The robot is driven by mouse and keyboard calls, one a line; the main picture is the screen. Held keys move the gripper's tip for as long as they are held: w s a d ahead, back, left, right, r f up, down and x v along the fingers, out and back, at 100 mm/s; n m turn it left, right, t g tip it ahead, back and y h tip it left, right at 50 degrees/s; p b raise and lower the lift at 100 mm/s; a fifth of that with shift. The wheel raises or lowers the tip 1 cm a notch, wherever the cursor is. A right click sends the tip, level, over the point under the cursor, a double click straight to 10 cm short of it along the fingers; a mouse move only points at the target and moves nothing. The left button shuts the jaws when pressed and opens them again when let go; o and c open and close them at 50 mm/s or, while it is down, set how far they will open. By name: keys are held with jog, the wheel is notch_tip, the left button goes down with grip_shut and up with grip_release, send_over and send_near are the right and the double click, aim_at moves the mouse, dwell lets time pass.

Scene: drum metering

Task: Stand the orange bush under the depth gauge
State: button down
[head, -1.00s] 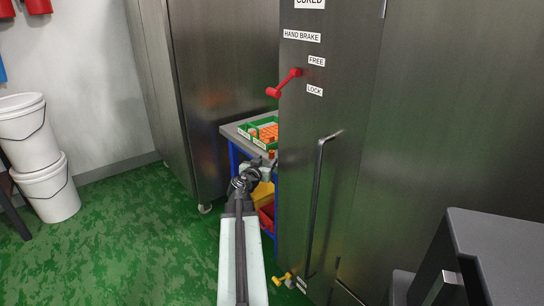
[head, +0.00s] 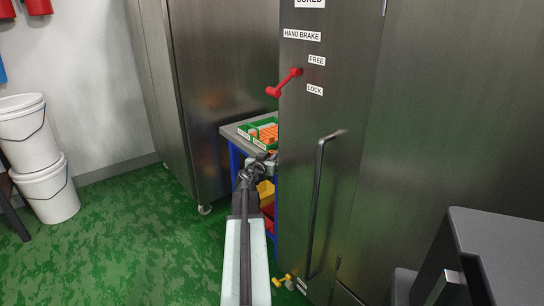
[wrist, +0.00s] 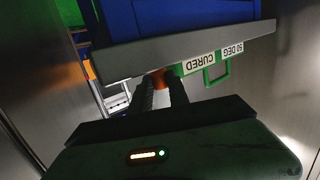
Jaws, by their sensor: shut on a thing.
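My gripper (head: 262,160) is at the far end of my arm, close to the front edge of a grey-topped bench (head: 232,134) in the gap between two steel cabinets. In the wrist view, my gripper (wrist: 163,90) is shut on an orange bush (wrist: 161,74), which shows only in part between the dark fingertips. The bush is close to the bench edge there; I cannot tell whether it touches. No depth gauge can be made out in either view.
Green trays (head: 252,128) with orange pieces stand on the bench. A tall steel cabinet (head: 350,190) with a red hand-brake lever (head: 284,83) hides the bench's right side. White buckets (head: 50,193) stand at left. Green floor at left is clear.

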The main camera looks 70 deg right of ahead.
notch_tip(320, 180, up, 12)
jog(key=p, duration=1.2)
jog(key=w+d, duration=0.5)
jog(key=w, duration=0.3)
jog(key=w+d, duration=0.5)
jog(key=w, duration=0.4)
jog(key=shift+d+f, duration=0.25)
jog(key=shift+d, duration=0.15)
